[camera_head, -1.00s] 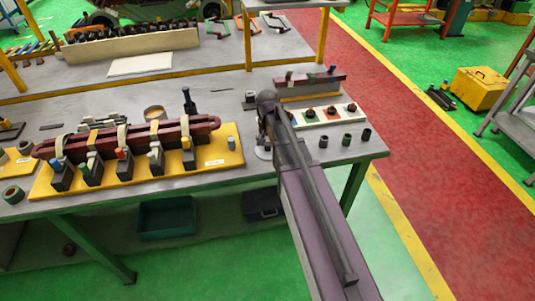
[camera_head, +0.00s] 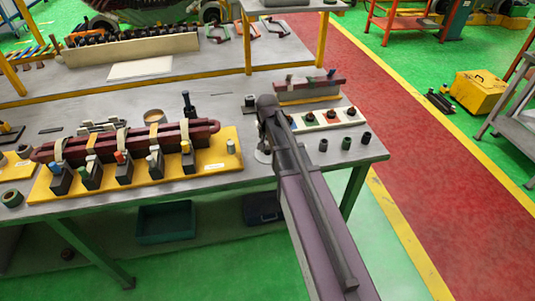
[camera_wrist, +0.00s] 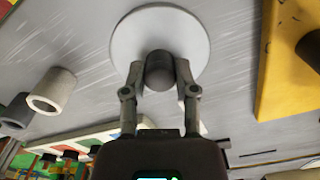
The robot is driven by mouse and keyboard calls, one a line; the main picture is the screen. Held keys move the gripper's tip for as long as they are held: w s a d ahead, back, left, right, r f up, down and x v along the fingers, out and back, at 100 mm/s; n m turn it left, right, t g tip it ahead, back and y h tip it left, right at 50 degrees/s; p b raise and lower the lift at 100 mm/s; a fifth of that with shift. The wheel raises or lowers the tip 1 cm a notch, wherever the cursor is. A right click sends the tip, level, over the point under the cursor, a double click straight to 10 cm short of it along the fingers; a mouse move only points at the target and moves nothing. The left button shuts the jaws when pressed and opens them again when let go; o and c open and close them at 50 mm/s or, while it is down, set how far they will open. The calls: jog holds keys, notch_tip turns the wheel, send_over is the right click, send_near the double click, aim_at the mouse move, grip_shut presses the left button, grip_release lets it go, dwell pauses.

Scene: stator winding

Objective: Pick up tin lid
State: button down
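The tin lid (camera_wrist: 160,22) is a pale grey round disc with a dark round knob (camera_wrist: 159,70) on it. In the head view the lid (camera_head: 263,156) shows partly on the grey tabletop, beside and below the end of my arm. In the wrist view my gripper (camera_wrist: 159,72) has one finger on each side of the knob, with the tips very close to it. I cannot tell whether the fingers press on the knob or leave a thin gap. My gripper's fingers are hidden in the head view.
A yellow board with a dark red part (camera_head: 130,140) lies left of my arm. A white strip with coloured buttons (camera_head: 325,118) and several small dark cylinders (camera_head: 347,143) stand to the right. In the wrist view a grey hollow cylinder (camera_wrist: 52,90) is left of the lid.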

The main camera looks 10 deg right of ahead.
aim_at(267, 147)
jog(key=shift+r, duration=0.2)
dwell(0.4)
notch_tip(267, 147, up, 4)
jog(key=p, duration=0.4)
jog(key=shift+f, duration=0.15)
jog(key=s+p, duration=0.1)
jog(key=s, duration=1.5)
jog(key=shift+r, duration=0.45)
jog(key=shift+d, duration=0.1)
